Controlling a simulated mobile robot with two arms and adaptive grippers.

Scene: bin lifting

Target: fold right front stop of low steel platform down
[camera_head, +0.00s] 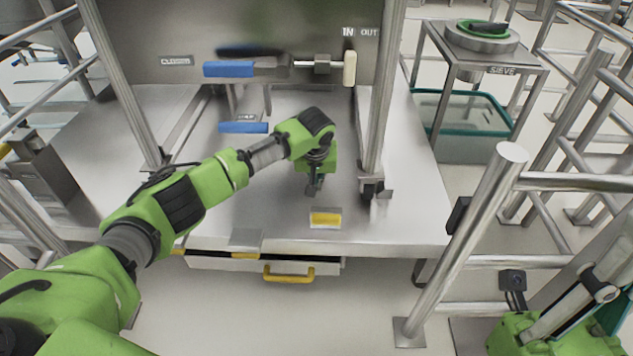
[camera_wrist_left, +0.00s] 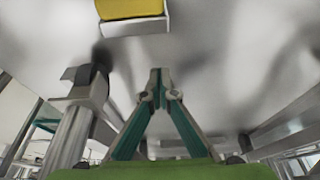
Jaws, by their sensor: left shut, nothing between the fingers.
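The low steel platform (camera_head: 400,215) spreads below the hanging steel panel. Its right front stop (camera_head: 326,218) stands upright near the front edge, with a yellow face. It also shows at the top of the left wrist view (camera_wrist_left: 130,12). A left front stop (camera_head: 245,238) appears to lie flat at the edge. My left gripper (camera_head: 314,190) points down just behind the right stop, apart from it. In the left wrist view its fingers (camera_wrist_left: 158,82) meet at the tips, empty. My right gripper (camera_head: 592,295) shows partly at the lower right; its fingertips are unclear.
Steel posts (camera_head: 380,90) flank the platform, one with a caster-like foot right of my left gripper. A drawer with a yellow handle (camera_head: 289,275) sits under the front edge. Blue handles (camera_head: 228,69) are on the panel. A railing (camera_head: 470,230) stands at right.

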